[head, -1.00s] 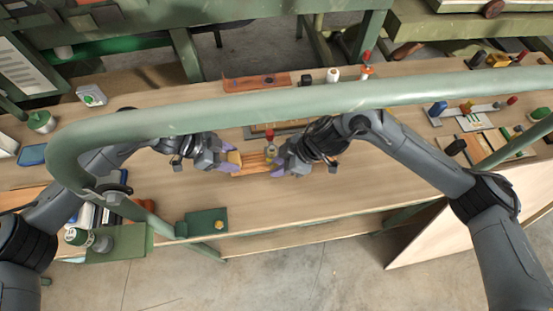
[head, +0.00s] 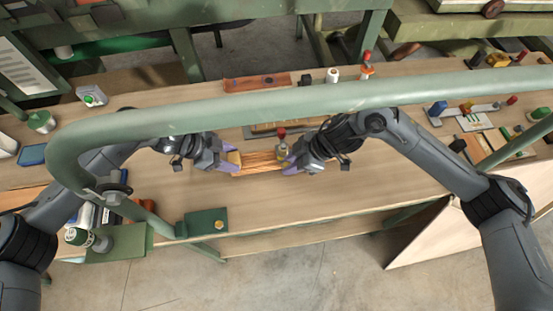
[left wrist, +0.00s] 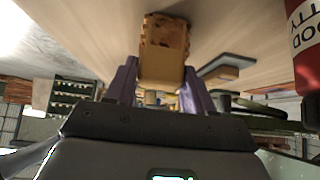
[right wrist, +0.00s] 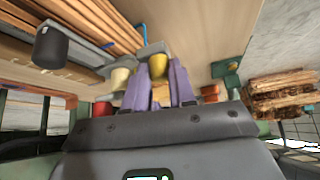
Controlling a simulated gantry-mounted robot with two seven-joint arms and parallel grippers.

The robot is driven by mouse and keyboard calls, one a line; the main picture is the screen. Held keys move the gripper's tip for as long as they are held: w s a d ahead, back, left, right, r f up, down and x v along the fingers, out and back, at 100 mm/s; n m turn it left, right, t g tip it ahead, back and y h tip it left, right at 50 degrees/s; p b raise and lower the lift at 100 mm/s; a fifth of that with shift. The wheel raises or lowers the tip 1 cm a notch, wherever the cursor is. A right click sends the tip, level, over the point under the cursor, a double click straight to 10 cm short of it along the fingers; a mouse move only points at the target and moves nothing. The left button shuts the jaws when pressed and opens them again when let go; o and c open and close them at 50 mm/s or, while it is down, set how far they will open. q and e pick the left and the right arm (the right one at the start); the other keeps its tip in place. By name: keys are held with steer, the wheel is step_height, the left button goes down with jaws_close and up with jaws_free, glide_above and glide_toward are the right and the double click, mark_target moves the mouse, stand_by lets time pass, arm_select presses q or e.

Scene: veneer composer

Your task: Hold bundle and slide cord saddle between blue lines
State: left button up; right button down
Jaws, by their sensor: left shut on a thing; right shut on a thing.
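The bundle (head: 260,160) of thin wooden strips lies across the middle of the bench. My left gripper (head: 233,161) is shut on its tan left end, which fills the space between the purple fingers in the left wrist view (left wrist: 163,62). The cord saddle (head: 282,151), a small yellowish piece below a red knob, is at the bundle's right end. My right gripper (head: 288,163) is shut on it. In the right wrist view a yellow part (right wrist: 160,69) shows between the fingers.
A green pipe (head: 250,100) crosses above the bench, in front of the view. A brown wooden block (head: 257,82) lies behind the bundle. A green box (head: 205,222) is at the front edge.

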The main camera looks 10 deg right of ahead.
steer(key=shift+d, duration=0.85)
stand_by(0.4)
steer(key=c, duration=0.9)
jaws_free()
steer(key=shift+o, duration=0.2)
steer(key=v, duration=1.2)
